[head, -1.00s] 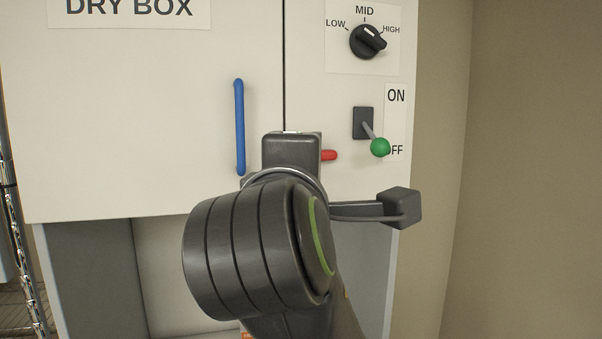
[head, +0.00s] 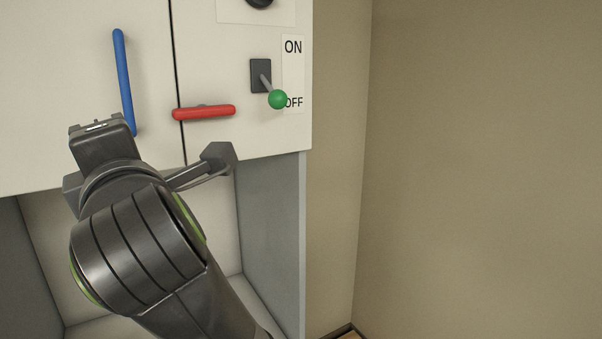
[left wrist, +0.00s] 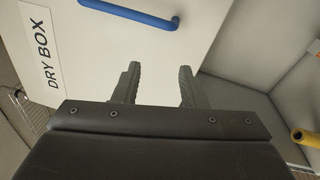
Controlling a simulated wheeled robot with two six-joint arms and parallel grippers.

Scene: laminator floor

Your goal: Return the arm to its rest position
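My left arm (head: 140,245) reaches up from the bottom of the head view, in front of the cabinet. Its dark wrist overlaps the lower end of the blue handle in the picture. My right gripper is in neither view.
The cabinet also has a red handle (head: 204,113) and a green-tipped lever (head: 278,99) pointing down to OFF. An open compartment (head: 268,235) lies below the doors. A yellow cylinder (left wrist: 307,138) shows at the right in the wrist view. A bare beige wall (head: 480,160) stands at right.

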